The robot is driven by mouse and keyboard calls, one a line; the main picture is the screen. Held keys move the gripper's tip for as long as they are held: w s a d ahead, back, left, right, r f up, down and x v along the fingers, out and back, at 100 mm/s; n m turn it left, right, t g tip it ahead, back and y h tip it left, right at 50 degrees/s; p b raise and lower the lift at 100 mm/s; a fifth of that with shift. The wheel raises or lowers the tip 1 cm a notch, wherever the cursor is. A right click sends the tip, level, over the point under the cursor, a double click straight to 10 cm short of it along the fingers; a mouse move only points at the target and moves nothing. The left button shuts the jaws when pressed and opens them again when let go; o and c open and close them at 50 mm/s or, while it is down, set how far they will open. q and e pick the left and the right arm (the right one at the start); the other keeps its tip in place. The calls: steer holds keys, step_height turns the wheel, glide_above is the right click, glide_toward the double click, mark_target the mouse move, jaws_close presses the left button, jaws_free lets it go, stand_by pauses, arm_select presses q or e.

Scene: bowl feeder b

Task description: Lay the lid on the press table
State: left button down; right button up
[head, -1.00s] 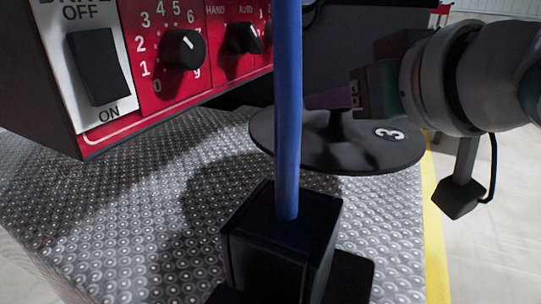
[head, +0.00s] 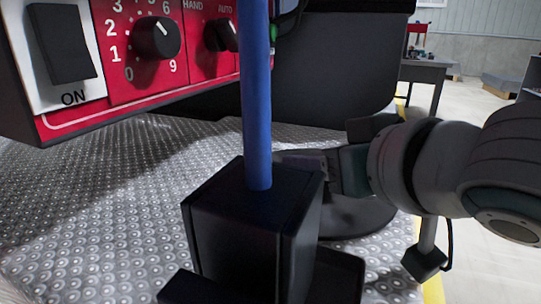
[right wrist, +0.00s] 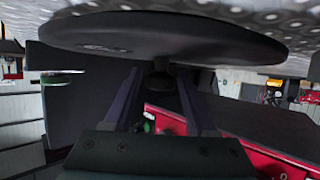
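The lid (head: 362,219) is a round black disc with a knob. In the head view it is low over the press table (head: 130,220), a studded metal plate, and partly hidden by my right gripper and a black block. My right gripper (head: 285,160) comes in from the right, its fingertips partly behind the blue rod. In the right wrist view the lid (right wrist: 190,35) is just beyond the fingers, which are closed around its knob (right wrist: 160,82). Whether the lid touches the plate is unclear. My left gripper is not in view.
A black block (head: 245,225) with an upright blue rod (head: 256,100) stands in front of the lid. A red control panel (head: 150,55) overhangs the plate at the back left. The plate's left part is clear. A grey workbench (head: 440,75) stands farther back right.

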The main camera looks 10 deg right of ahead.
steer(key=shift+o, duration=0.9)
steer(key=shift+s+r, duration=0.1)
steer(key=shift+r, duration=0.05)
steer(key=p+v, duration=0.3)
steer(key=v, duration=0.8)
steer(key=shift+s, duration=0.35)
stand_by(0.7)
